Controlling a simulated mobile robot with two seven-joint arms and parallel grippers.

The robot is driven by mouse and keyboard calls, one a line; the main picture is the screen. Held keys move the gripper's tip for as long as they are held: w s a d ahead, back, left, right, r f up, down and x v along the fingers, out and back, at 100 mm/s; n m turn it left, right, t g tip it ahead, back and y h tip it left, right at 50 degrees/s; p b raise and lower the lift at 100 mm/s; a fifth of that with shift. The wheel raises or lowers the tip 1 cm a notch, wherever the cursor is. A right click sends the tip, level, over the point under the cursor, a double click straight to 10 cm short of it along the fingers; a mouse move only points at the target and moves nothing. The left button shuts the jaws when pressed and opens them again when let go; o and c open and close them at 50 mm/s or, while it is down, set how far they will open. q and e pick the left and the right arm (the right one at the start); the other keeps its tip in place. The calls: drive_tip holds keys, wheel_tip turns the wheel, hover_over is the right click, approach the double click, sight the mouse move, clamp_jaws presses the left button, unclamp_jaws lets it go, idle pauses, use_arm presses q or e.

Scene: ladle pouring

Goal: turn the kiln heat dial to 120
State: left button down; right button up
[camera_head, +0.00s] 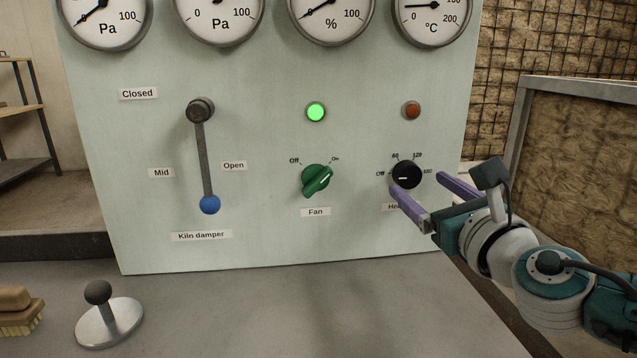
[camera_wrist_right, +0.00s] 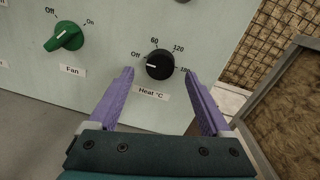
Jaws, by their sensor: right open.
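The kiln heat dial (camera_head: 407,175) is a black round knob on the pale green panel, with marks Off, 60, 120 and 180 around it. Its white pointer line points left, at the Off mark. The dial also shows in the right wrist view (camera_wrist_right: 160,66). My right gripper (camera_head: 418,183) is open, its two purple fingers reaching toward the panel. In the right wrist view the fingertips (camera_wrist_right: 159,74) stand on either side of the dial, apart from it. The near finger partly hides the heat label in the head view. My left gripper is not in view.
The green fan knob (camera_head: 317,180) sits left of the dial, under a lit green lamp (camera_head: 316,112). A dark red lamp (camera_head: 412,110) is above the dial. The damper lever (camera_head: 205,160) is further left. A brush (camera_head: 18,312) and a round-knobbed metal tool (camera_head: 108,320) lie on the bench.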

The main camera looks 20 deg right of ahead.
sight(411, 178)
drive_tip(key=shift+w+d+b, duration=0.15)
drive_tip(key=shift+w+b, duration=0.05)
drive_tip(key=shift+w, duration=0.55)
drive_tip(key=shift+w+d+b, duration=0.1)
drive_tip(key=shift+w+b, duration=0.1)
drive_tip(key=shift+w, duration=0.55)
clamp_jaws()
